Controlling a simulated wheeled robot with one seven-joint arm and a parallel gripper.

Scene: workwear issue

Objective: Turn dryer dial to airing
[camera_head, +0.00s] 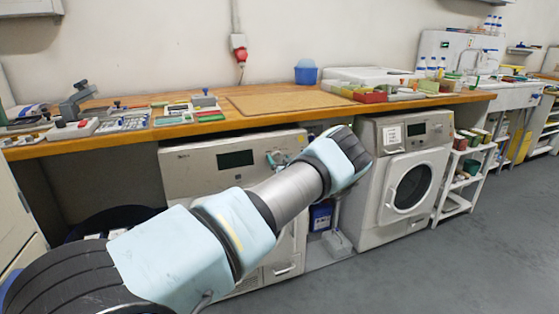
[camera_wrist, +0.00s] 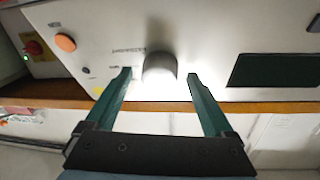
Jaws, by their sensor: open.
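The dryer dial (camera_wrist: 160,66) is a grey round knob on a pale control panel (camera_wrist: 210,25) in the wrist view. My gripper (camera_wrist: 159,75) is open, with one dark green finger on each side of the dial. Gaps show between the fingers and the dial; I cannot tell how deep they reach around it. In the head view my gripper (camera_head: 275,158) is at the panel of the left white machine (camera_head: 195,165), right of its dark display. The dial is not clear there, and its setting and the panel's small print are unreadable.
A dark display (camera_wrist: 275,70) and an orange button (camera_wrist: 65,42) flank the dial. The wooden worktop (camera_head: 130,137) overhangs the machine just above the panel. A second front-loading machine (camera_head: 375,222) stands to the right. Grey floor (camera_head: 480,250) is open at right.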

